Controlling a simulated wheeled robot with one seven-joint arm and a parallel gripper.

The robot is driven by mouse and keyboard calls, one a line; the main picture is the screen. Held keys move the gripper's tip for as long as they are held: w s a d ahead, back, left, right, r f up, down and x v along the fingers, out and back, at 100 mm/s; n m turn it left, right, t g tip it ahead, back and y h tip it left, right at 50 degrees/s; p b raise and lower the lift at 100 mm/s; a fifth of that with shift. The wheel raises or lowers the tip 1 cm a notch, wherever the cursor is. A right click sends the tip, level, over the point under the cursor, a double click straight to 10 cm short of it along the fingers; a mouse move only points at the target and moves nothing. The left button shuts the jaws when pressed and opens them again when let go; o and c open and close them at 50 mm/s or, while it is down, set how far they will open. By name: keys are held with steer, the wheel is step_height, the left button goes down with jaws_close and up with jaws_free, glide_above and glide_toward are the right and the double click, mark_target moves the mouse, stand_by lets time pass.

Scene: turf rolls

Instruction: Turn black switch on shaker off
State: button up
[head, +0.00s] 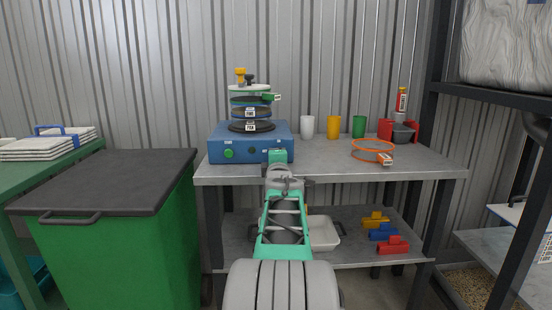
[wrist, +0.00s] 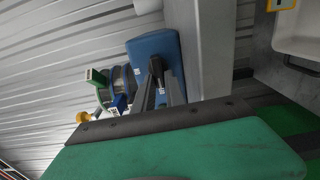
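The shaker is a blue box (head: 265,139) on the grey table, with a stack of round sieves (head: 250,105) on top. Its front has a green button (head: 228,153) at the left and a small dark control (head: 251,150) near the middle. My gripper (head: 278,158) is in front of the right part of the shaker's front and hides some of it. In the wrist view, its narrow dark fingers (wrist: 161,92) point at the blue box (wrist: 153,48). A small black part (wrist: 156,70) shows close to the fingertips; contact cannot be told.
White (head: 307,127), yellow (head: 333,127) and green (head: 359,126) cups stand right of the shaker. An orange ring (head: 372,145) lies on the table's right side. A green bin with a dark lid (head: 110,180) stands at the left. A lower shelf (head: 350,250) holds a white tray.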

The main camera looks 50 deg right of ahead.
steer(key=o, duration=0.4)
steer(key=shift+c, duration=0.2)
steer(key=p+v, duration=0.1)
steer(key=v, duration=0.7)
